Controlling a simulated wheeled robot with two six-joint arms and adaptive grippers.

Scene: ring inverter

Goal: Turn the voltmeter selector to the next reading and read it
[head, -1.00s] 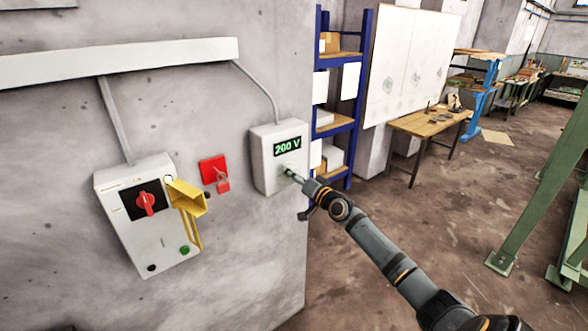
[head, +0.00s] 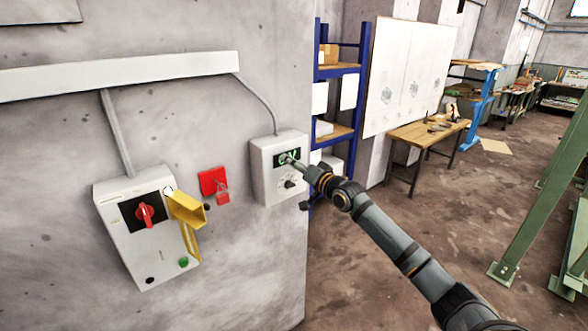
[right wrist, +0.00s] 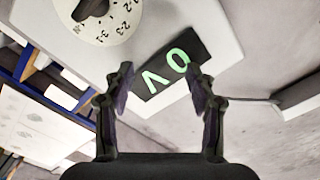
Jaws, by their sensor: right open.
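The voltmeter (head: 262,180) is a pale grey box on the wall near its right edge. Its green-lit display (head: 281,160) is partly covered by my gripper in the head view. In the right wrist view the display (right wrist: 172,68) appears upside down and reads 0 V. The black selector knob (head: 290,183) sits on a dial (right wrist: 118,22) below the display; the top edge of the wrist view cuts it off, so its pointing direction is unclear. My right gripper (head: 292,161) is open and empty in front of the display, off the knob. My left gripper is not in view.
Left of the voltmeter are a red padlocked plate (head: 214,183) and a switch box (head: 122,206) with a red rotary handle and an open yellow cover. A conduit (head: 262,95) runs up from the voltmeter. Blue shelving (head: 317,70) stands just right of the wall edge.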

